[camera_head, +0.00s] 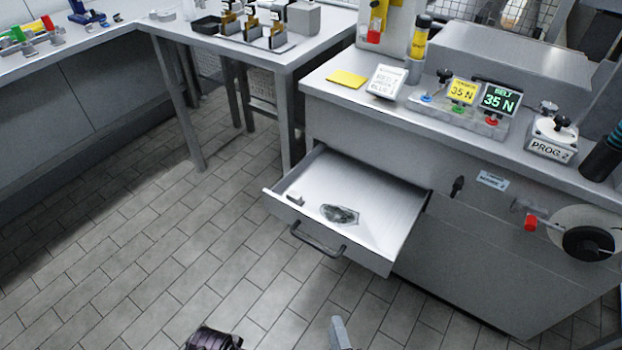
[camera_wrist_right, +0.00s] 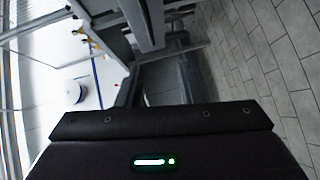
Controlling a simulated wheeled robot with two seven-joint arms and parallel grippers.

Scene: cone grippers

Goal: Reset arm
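A small part of what looks like my right gripper (camera_head: 340,333), a grey finger-like piece, shows at the bottom edge of the head view, in front of the open drawer and below it. The rest is cut off, so its opening cannot be told. A dark part of my own body also shows at the bottom edge, left of it. In the right wrist view a dark housing with a green light fills the lower part; no fingertips show. My left gripper cannot be made out.
A drawer (camera_head: 377,246) stands open from the grey cabinet (camera_head: 470,230), with a clear crumpled item (camera_head: 340,214) inside. A side table (camera_head: 262,57) stands behind, and a bench runs along the left. The tiled floor (camera_head: 130,250) at left is clear.

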